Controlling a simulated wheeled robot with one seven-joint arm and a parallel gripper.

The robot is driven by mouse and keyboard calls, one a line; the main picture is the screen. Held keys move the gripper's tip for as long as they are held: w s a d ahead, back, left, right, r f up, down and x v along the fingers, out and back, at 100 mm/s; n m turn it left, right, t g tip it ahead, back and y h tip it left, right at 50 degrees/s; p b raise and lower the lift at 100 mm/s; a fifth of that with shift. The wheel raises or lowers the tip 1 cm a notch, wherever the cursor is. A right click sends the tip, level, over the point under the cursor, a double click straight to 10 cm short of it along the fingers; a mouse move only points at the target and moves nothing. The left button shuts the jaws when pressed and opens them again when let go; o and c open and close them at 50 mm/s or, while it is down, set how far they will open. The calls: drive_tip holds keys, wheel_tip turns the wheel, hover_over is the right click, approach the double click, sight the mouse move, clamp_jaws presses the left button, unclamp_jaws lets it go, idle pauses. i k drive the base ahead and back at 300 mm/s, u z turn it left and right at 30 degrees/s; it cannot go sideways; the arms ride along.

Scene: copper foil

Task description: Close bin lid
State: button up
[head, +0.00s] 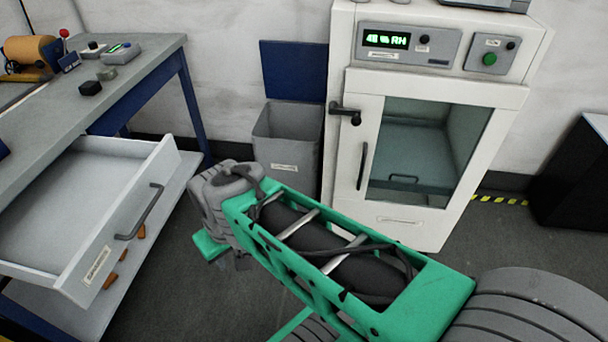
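The bin (287,150) is a grey, open-topped box with a small label on its front. It stands on the floor against the wall, between the workbench and the white cabinet. Its blue lid (293,70) stands upright at the back rim, leaning by the wall, so the bin is open. The inside bottom of the bin is hidden. My green and grey arm crosses the lower middle of the picture, with its grey joint in front of the bin's lower part. I cannot make out my gripper's fingers.
A white cabinet (345,200) with a glass door, handle and humidity display stands right beside the bin. A grey workbench (150,60) with blue legs is at the left. Its white drawer (133,179) is pulled out, with a dark handle. Bare floor (180,270) lies between.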

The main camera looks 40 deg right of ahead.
sight(293, 70)
drive_tip(key=z, duration=0.7)
drive_tip(key=i, duration=0.3)
drive_tip(key=z, duration=0.4)
drive_tip(key=k, duration=0.4)
drive_tip(key=u, duration=1.1)
drive_tip(key=i, duration=0.9)
drive_tip(key=z, duration=0.45)
